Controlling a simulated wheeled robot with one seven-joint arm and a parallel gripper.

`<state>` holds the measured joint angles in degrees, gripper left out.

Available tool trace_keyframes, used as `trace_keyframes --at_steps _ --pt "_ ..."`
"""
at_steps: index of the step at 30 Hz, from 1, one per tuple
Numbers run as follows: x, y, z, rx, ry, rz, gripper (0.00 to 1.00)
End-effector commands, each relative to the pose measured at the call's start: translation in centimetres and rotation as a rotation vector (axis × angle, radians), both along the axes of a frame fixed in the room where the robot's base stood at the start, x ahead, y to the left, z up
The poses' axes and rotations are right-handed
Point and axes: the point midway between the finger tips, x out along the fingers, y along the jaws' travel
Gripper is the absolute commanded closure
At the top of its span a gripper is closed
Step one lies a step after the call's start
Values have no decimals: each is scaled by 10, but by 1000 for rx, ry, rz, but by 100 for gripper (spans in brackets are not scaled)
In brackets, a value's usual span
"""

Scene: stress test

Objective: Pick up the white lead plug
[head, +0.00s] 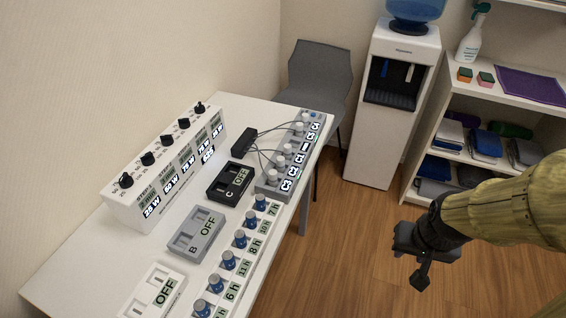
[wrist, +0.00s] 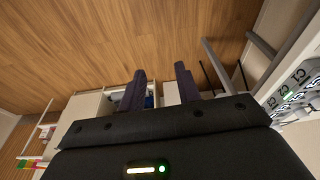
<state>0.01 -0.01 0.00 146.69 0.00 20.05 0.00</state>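Several white lead plugs stand on a grey socket panel (head: 265,188) at the table's far right; one white plug (head: 273,176) is at its near end and another (head: 305,117) at its far end. Thin dark leads run from the plugs to a small black box (head: 243,142). My gripper (head: 422,272) hangs over the floor, right of the table and well apart from the plugs. In the wrist view, its two fingers (wrist: 160,72) are apart with nothing between them. Part of the labelled panel (wrist: 292,88) shows at the right edge there.
The white table (head: 75,262) also holds a white knob unit (head: 125,210), black, grey and white OFF boxes, and a row of blue knobs (head: 241,239). A grey chair (head: 318,75), water dispenser (head: 376,135) and shelf (head: 440,125) stand behind. Wooden floor (head: 350,250) is clear beside the table.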

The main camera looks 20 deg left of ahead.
Motion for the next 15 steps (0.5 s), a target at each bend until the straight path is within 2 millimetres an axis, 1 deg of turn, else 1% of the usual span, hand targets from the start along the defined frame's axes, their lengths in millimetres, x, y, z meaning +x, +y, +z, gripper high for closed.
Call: trace_keyframes --at_steps 4,7,11,15 --pt "4 0 -1 -6 -9 14 67" --pt "15 0 -6 -23 -39 61 67" --pt "42 2 -17 -53 -115 174 67" --pt "74 16 -34 -65 -230 343 67"
